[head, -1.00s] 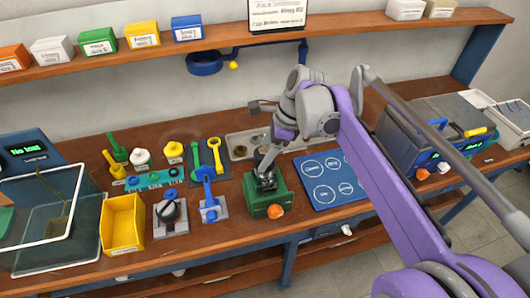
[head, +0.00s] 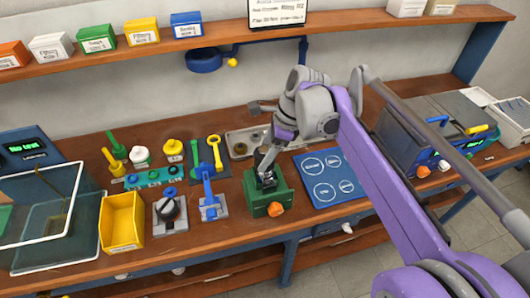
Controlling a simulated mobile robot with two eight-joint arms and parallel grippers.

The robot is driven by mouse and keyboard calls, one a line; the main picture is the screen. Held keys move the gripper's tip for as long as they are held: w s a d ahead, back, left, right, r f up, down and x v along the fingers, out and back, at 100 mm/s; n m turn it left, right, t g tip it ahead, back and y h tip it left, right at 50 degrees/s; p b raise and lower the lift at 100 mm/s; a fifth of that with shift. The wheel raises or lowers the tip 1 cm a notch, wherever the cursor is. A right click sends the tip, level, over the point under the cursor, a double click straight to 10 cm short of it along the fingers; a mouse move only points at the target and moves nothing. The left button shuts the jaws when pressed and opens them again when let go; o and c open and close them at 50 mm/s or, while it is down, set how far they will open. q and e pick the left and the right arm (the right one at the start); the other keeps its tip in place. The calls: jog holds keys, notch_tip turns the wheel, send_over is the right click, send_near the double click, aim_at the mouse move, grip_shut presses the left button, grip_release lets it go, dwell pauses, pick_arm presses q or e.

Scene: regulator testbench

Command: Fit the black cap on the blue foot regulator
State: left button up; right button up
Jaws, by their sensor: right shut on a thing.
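A green fixture (head: 268,203) with an orange knob stands near the front edge of the bench, with grey and dark parts in its top. My right gripper (head: 268,163) is over this fixture, pointing down, shut on a small dark piece (head: 262,157) that looks like the black cap. Whether the piece touches the parts below is too small to tell. The blue foot regulator cannot be made out clearly; its blue foot may be hidden in the fixture. My left gripper is not in view.
Left of the fixture are a blue-handled tool on a plate (head: 209,190), a grey stand with a black part (head: 168,214) and a yellow bin (head: 122,222). A blue mat (head: 329,190) lies right. A grey tray (head: 240,139) is behind. A shelf (head: 220,38) runs above.

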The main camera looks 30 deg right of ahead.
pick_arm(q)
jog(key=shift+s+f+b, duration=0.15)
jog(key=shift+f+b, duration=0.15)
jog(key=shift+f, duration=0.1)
pick_arm(e)
jog(key=shift+f, duration=0.6)
jog(key=o, duration=1.5)
jog(key=shift+c, duration=0.2)
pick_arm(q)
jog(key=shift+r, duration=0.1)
pick_arm(e)
jog(key=shift+r, duration=0.1)
jog(key=shift+r+p, duration=2.25)
jog(key=shift+r, duration=1.75)
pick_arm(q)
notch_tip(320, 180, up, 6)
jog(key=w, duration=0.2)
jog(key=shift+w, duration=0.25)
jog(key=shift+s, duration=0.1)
pick_arm(e)
jog(key=shift+f, duration=0.1)
